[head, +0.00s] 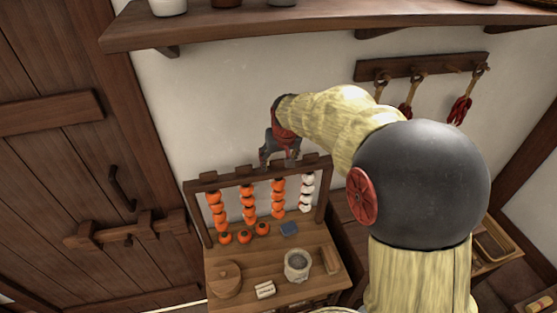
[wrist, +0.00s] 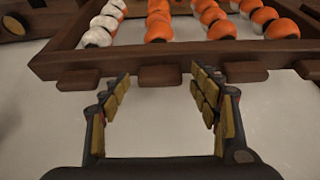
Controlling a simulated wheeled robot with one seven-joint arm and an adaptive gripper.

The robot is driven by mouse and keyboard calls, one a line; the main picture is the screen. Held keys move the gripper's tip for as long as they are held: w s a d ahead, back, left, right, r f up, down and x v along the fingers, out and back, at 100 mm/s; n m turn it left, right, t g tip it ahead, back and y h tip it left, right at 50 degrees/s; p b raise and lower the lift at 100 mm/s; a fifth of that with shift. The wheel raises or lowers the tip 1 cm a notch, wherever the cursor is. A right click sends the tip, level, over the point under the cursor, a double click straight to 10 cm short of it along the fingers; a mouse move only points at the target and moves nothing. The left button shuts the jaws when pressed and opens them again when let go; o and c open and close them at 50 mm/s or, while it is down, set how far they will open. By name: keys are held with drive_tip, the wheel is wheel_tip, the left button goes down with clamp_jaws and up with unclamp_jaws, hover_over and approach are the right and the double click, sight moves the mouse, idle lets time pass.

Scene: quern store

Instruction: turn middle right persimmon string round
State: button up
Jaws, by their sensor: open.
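A dark wooden rack (head: 230,180) holds several hanging strings. The middle right persimmon string (head: 278,194) is orange and hangs just left of a white string (head: 307,192). In the wrist view, where the rack appears upside down, this string (wrist: 158,24) is second from the left. A flat wooden tab (wrist: 160,75) above it sticks out from the rack's top bar. My gripper (head: 277,161) is open and empty at the top bar. In the wrist view its fingertips (wrist: 161,82) lie on either side of that tab, apparently not touching it.
Two other orange strings (head: 215,205) (head: 248,200) hang to the left. A shelf (head: 280,30) runs overhead.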

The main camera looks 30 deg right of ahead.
drive_tip(key=shift+r, duration=0.1)
drive_tip(key=v, duration=1.1)
drive_tip(key=shift+r, duration=0.4)
drive_tip(key=shift+s, duration=0.15)
drive_tip(key=s+a+f+n+b, duration=0.1)
drive_tip(key=s+a+f+b, duration=0.6)
drive_tip(key=s+f+b, duration=0.4)
drive_tip(key=s+a+f+n+t+y+b, duration=0.1)
drive_tip(key=s+a+f+n+b, duration=0.1)
drive_tip(key=s+a+f+b, duration=0.6)
drive_tip(key=s+f+b, duration=0.3)
drive_tip(key=f, duration=0.1)
drive_tip(key=shift+s, duration=0.2)
drive_tip(key=shift+c, duration=0.4)
